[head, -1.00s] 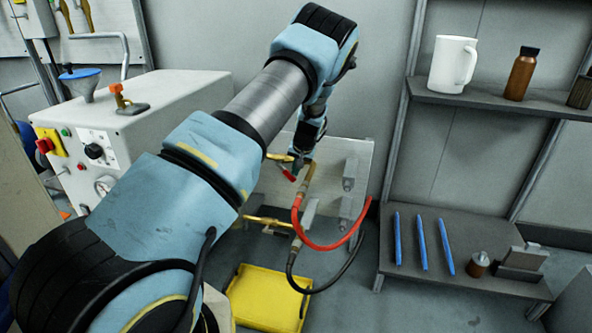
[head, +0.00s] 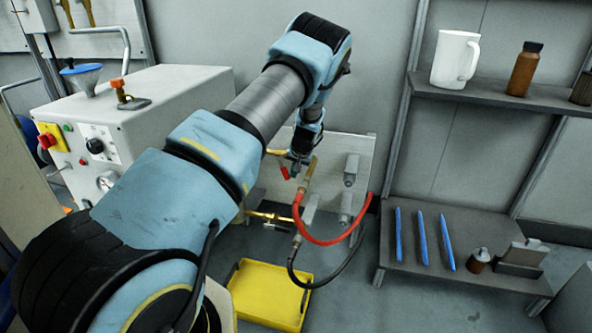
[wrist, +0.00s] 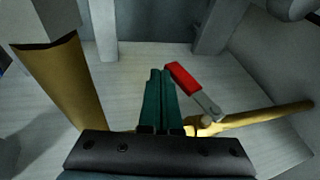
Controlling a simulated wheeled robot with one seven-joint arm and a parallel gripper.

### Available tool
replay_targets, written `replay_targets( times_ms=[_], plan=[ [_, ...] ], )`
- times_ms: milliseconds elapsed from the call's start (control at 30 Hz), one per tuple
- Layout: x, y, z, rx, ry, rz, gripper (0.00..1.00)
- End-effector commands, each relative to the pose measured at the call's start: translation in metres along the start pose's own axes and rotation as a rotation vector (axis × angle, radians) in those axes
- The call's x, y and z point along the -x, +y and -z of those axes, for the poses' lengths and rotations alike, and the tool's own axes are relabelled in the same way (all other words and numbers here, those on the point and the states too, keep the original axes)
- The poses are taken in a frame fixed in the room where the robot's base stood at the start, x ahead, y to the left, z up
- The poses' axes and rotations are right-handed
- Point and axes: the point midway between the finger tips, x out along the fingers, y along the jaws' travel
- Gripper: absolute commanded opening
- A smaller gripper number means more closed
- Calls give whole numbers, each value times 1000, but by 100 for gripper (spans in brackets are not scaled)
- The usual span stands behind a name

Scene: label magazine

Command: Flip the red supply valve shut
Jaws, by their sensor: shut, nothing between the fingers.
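The red supply valve handle (wrist: 183,77) shows in the wrist view as a red grip on a grey metal lever. The lever runs down and right to a brass pipe (wrist: 265,117) and sits at an angle to that pipe. In the head view the red handle (head: 285,173) is a small red spot just left of my gripper (head: 298,163). In the wrist view my gripper (wrist: 161,73) has its two green fingers shut together and empty. Their tips are just left of the red grip; I cannot tell whether they touch it.
A thick brass fitting (wrist: 65,85) stands left of the fingers in the wrist view. A red hose (head: 310,234) and a black hose (head: 318,283) hang below the gripper. A yellow tray (head: 262,295) lies on the floor. A shelf rack (head: 450,265) stands at the right.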

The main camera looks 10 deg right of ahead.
Motion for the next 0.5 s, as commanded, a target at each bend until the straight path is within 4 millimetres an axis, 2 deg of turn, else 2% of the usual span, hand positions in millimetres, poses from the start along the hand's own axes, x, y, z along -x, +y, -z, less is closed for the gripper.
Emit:
replay_targets(
  times_ms=[200,500],
  plan=[
    [-10,-5,-3,0,-1,1,0],
    [-14,-8,-4,0,-1,0,0]
  ],
)
